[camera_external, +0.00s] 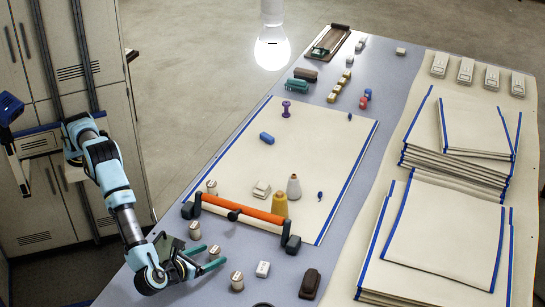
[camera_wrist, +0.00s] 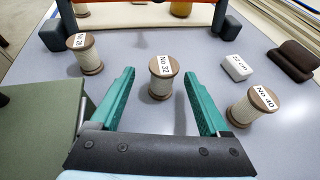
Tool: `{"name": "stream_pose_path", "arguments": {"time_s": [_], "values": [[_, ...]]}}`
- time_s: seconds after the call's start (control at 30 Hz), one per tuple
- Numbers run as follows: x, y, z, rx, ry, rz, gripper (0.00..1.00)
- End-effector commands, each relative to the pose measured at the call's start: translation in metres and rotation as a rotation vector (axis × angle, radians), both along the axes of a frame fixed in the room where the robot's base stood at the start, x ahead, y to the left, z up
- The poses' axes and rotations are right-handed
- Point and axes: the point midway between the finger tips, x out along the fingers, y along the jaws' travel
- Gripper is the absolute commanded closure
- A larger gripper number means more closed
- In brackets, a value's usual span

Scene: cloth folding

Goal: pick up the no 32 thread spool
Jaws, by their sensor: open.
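The No 32 thread spool (camera_wrist: 161,84) stands upright on the table, with cream thread, brown ends and a white label on top. In the external view the spool (camera_external: 214,253) is at the tips of my gripper (camera_external: 212,257). In the wrist view my gripper (camera_wrist: 160,76) is open, its two green fingers spread left and right of the spool, with a visible gap on each side. The spool sits between the tips and nothing is held. Whether the fingers are low enough to touch the table cannot be told.
Another spool (camera_wrist: 85,54) stands to the left and the No 40 spool (camera_wrist: 251,106) to the right. A white "22 cm" block (camera_wrist: 237,68) and a dark brown object (camera_wrist: 294,62) lie beyond. An orange roller (camera_external: 243,210) lies behind.

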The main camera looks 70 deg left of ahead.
Motion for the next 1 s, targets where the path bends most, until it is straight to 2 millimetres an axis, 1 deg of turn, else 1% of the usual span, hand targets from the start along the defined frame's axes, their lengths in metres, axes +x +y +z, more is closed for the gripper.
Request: {"name": "stream_pose_path", "arguments": {"time_s": [0.13, 0.23, 0.33, 0.47, 0.67, 1.0], "values": [[0.014, 0.007, -0.003, 0.002, 0.000, 0.001, 0.21], [0.028, 0.013, -0.007, 0.001, -0.002, 0.001, 0.21], [0.037, 0.019, -0.013, 0.002, 0.001, -0.001, 0.21], [0.042, 0.022, -0.017, 0.000, 0.001, -0.002, 0.21], [0.042, 0.022, -0.017, 0.000, 0.001, -0.002, 0.21], [0.042, 0.022, -0.017, 0.000, 0.001, -0.002, 0.59]]}}
